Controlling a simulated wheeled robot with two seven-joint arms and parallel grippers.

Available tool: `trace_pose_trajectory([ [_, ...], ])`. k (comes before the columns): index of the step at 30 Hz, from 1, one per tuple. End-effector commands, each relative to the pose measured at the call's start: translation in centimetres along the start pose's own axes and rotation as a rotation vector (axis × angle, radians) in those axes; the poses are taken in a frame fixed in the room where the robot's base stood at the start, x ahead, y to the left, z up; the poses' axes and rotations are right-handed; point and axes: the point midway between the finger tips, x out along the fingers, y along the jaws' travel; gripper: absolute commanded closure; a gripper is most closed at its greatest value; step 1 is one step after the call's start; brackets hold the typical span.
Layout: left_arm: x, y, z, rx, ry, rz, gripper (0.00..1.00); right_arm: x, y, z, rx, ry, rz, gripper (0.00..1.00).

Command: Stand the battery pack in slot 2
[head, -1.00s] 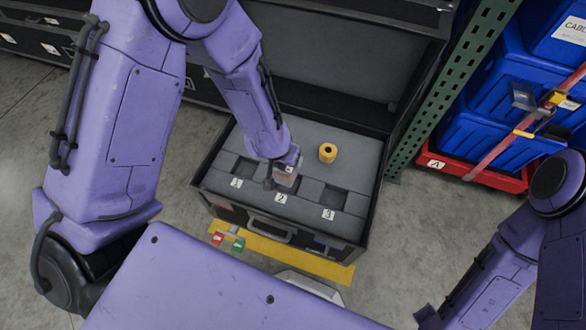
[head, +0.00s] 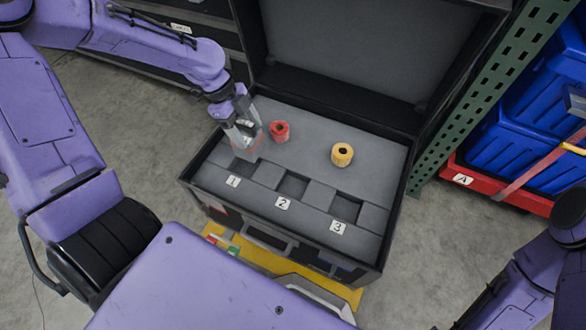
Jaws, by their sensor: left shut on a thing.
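The battery pack (head: 246,151) is a grey block with an orange-red band. My left gripper (head: 243,137) is shut on it from above, at the slot 1 end of the foam. The pack is close over or just behind slot 1 (head: 241,168); I cannot tell whether it touches the foam. Slot 2 (head: 293,184) is a square recess in the middle, empty and apart from the pack. Slot 3 (head: 346,207) to its right is empty too. Number labels stand in front of each slot. My right arm shows at the lower right; its gripper is out of view.
A red roll (head: 280,131) and a yellow roll (head: 342,154) stand on the foam behind the slots. The black case (head: 285,245) has its lid (head: 350,50) open at the back. A green post (head: 480,95) and blue totes (head: 523,145) on a red base stand right.

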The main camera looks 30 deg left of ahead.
Motion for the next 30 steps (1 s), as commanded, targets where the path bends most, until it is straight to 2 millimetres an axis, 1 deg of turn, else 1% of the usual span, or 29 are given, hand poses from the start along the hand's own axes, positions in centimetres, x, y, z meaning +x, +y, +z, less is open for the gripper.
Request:
trace_pose_trajectory([
  [2, 1.0, 0.1, -0.6, 0.018, -0.001, 0.007, 1.00, 0.5, -0.1, 0.2, 0.000, 0.000, 0.000, 0.57],
  [11, 7.1, 0.2, -6.2, 0.017, -0.003, 0.009, 1.00, 2.5, -0.2, 1.0, 0.000, 0.000, 0.000, 0.57],
  [12, 8.2, 0.3, -6.7, 0.014, -0.003, 0.009, 1.00, 2.8, -0.3, 1.2, 0.000, 0.000, 0.000, 0.57],
  [15, 10.7, 0.2, -7.4, 0.014, -0.002, 0.008, 1.00, 3.6, -0.3, 1.5, 0.000, 0.000, 0.000, 0.57],
  [18, 12.3, 0.2, -8.1, 0.013, -0.001, 0.007, 1.00, 3.9, -0.4, 1.6, 0.000, 0.000, 0.000, 0.57],
  [23, 13.4, 0.2, -8.6, 0.012, -0.001, 0.005, 1.00, 4.2, -0.4, 1.7, 0.000, 0.000, 0.000, 0.57],
  [26, 14.6, 0.2, -8.9, 0.012, 0.000, 0.005, 1.00, 4.6, -0.4, 1.9, 0.000, 0.000, 0.000, 0.57],
  [27, 15.4, 0.3, -8.5, 0.010, 0.000, 0.007, 1.00, 5.0, -0.5, 2.0, 0.000, 0.000, 0.000, 0.57],
  [30, 17.0, 0.3, -7.8, 0.011, 0.000, 0.006, 1.00, 5.6, -0.5, 2.3, 0.000, 0.000, 0.000, 0.57],
])
